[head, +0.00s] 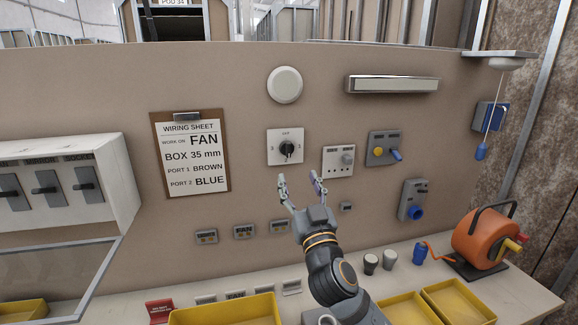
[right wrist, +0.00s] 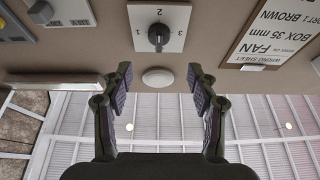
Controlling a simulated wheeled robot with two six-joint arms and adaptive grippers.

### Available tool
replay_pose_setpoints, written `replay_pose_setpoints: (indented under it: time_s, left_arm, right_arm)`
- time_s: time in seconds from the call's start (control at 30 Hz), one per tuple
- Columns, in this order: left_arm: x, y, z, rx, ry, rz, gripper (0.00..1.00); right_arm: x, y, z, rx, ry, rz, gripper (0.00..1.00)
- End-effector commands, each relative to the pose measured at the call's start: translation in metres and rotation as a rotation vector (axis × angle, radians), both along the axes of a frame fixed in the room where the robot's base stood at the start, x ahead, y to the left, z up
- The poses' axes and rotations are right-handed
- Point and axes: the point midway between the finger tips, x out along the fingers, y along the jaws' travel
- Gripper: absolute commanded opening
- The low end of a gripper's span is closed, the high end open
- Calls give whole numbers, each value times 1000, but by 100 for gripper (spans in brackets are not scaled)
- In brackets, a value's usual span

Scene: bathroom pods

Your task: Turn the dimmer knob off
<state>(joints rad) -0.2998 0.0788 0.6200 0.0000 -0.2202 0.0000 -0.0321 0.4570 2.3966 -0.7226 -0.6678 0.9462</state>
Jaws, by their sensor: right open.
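My right gripper (head: 298,178) is open and empty, pointing up, just below the rotary switch and left of the dimmer plate. It appears apart from both. My left gripper is not in view.
A grey plate (head: 383,148) with yellow and blue controls is right of the dimmer. A wiring sheet (head: 190,155) hangs left. A round white disc (head: 285,85) and a light bar (head: 392,84) are above. Yellow trays (head: 460,300) and an orange reel (head: 484,238) stand on the bench.

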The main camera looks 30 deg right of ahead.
Motion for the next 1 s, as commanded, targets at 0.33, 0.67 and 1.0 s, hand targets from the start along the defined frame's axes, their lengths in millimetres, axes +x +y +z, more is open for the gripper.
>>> replay_pose_setpoints:
  time_s: [0.33,0.67,1.0]
  left_arm:
    - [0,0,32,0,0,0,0]
    - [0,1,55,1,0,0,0]
    - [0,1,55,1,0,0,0]
  right_arm:
    - [41,-13,25,5,2,-3,59]
    - [89,-26,41,3,4,-2,59]
    - [94,-28,40,2,4,-3,59]
